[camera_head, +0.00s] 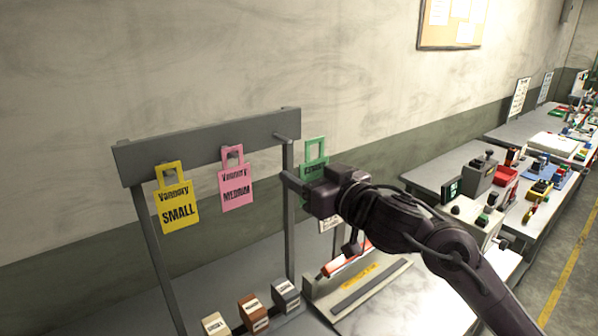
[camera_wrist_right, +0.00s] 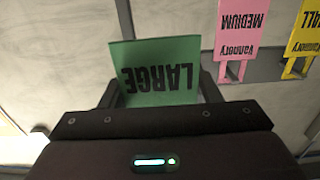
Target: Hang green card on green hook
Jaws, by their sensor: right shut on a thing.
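The green card (camera_head: 316,152) has a cut-out loop at its top and is held upright just right of the rack's right end. My right gripper (camera_head: 304,190) is shut on it, and the gripper hides the card's lower part in the head view. In the right wrist view the green card (camera_wrist_right: 158,75) reads "LARGE" upside down between the two fingers. The grey rack (camera_head: 205,143) has a peg (camera_head: 288,136) at its right end with no card on it; I cannot make out any green colour there. The card is apart from this peg in the picture. My left gripper is not in view.
A yellow card (camera_head: 176,197) and a pink card (camera_head: 236,180) hang on the rack's left and middle hooks. Below stand several small blocks (camera_head: 252,311) and a machine with a red handle (camera_head: 347,260). Cluttered benches (camera_head: 425,173) stand at the right.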

